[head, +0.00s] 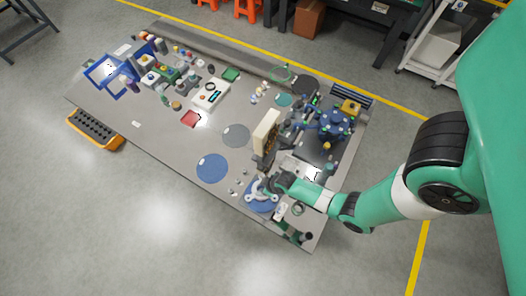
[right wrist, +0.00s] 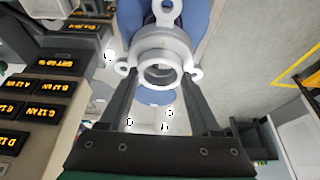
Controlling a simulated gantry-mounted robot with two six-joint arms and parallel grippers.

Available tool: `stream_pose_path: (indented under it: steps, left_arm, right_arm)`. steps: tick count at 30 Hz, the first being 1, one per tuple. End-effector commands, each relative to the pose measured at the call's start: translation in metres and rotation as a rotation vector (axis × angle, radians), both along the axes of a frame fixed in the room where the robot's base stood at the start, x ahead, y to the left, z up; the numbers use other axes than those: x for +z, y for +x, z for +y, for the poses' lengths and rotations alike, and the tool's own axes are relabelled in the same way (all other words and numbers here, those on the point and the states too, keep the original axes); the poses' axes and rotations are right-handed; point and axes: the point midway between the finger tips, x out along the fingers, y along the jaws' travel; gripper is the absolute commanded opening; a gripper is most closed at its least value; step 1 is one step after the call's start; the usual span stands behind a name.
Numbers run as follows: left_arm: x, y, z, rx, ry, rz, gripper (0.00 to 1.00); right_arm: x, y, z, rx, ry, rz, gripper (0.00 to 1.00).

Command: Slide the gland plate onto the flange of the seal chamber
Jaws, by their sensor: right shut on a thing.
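The gland plate (right wrist: 163,48) is a pale ring with several holed lugs around a central opening. In the right wrist view it sits between the two fingers of my right gripper (right wrist: 160,85), which is shut on it. In the head view my right gripper (head: 266,186) is over a round blue mat (head: 262,207) near the table's front edge, with pale parts beneath it. I cannot clearly separate the seal chamber and its flange from the plate, so I cannot tell whether they touch. My left gripper is not in view.
A beige panel with orange readouts (right wrist: 50,90) stands close beside the gripper; it also shows in the head view (head: 265,132). A blue disc (head: 212,168) and a grey disc (head: 236,135) lie to the left. Blue machinery (head: 333,122) stands at the right.

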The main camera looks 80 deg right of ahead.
Motion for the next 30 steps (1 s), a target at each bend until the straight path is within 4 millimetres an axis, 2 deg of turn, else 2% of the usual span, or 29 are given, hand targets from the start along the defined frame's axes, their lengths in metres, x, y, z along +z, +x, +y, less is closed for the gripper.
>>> stream_pose_path:
  steps: [11, 24, 30]
  left_arm:
    - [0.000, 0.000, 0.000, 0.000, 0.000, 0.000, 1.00]
    - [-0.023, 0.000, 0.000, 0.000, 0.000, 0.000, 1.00]
    - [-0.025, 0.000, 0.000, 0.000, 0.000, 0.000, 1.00]
  right_arm:
    - [0.000, 0.001, 0.000, 0.000, -0.001, -0.002, 0.00]
    - [-0.025, 0.001, -0.001, 0.000, -0.001, -0.002, 0.00]
    - [-0.027, 0.001, -0.001, 0.000, -0.001, -0.002, 0.00]
